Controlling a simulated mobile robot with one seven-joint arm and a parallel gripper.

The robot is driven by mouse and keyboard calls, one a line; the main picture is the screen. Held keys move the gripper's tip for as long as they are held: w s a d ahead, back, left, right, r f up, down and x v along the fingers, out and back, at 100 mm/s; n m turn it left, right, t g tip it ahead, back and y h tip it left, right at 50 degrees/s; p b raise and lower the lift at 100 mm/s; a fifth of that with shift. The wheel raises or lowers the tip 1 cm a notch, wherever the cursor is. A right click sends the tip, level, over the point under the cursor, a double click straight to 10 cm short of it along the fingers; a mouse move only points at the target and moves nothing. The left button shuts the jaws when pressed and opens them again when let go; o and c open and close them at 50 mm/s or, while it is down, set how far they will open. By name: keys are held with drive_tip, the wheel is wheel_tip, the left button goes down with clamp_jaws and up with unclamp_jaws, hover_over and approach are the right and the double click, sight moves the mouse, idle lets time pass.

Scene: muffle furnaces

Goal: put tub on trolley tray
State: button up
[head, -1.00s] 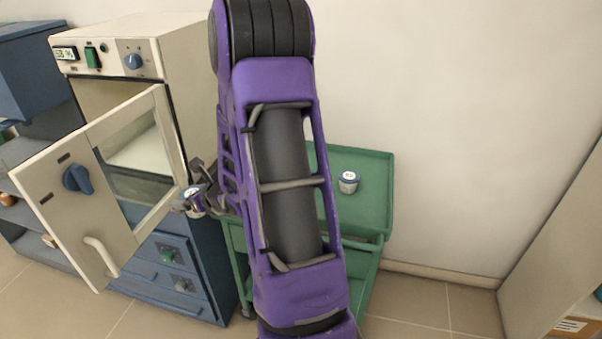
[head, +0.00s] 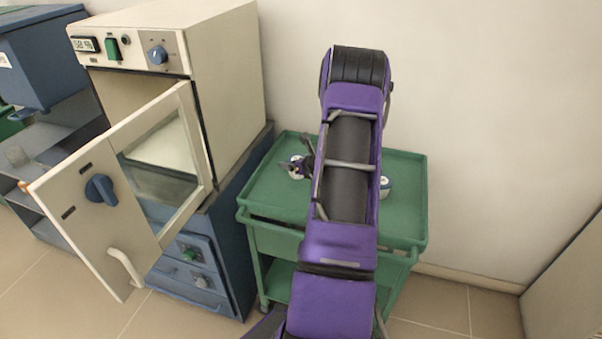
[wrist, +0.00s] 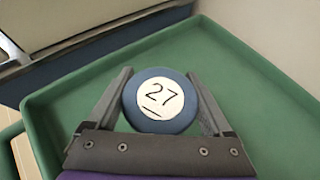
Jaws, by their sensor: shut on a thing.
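The tub is round with a blue lid and a white label marked 27; it sits between the two fingers in the wrist view (wrist: 160,101). My gripper (wrist: 163,98) is shut on it. In the head view my gripper (head: 302,167) holds the tub (head: 295,172) over the left part of the green trolley tray (head: 404,212). The tray also fills much of the wrist view (wrist: 235,65). Whether the tub touches the tray surface I cannot tell. My arm hides the middle of the tray.
Another small white and blue tub (head: 385,187) stands on the tray, partly behind my arm. The furnace (head: 205,60) stands left of the trolley with its door (head: 125,190) swung open.

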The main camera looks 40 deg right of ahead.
drive_tip(key=shift+f, duration=2.15)
drive_tip(key=shift+f+b, duration=0.25)
drive_tip(key=shift+b, duration=0.05)
drive_tip(key=o, duration=1.3)
drive_tip(key=shift+r, duration=0.15)
drive_tip(key=shift+r+p, duration=0.25)
drive_tip(key=shift+p, duration=0.2)
drive_tip(key=v, duration=1.1)
drive_tip(key=shift+s+a, duration=0.1)
drive_tip(key=shift+s, duration=0.3)
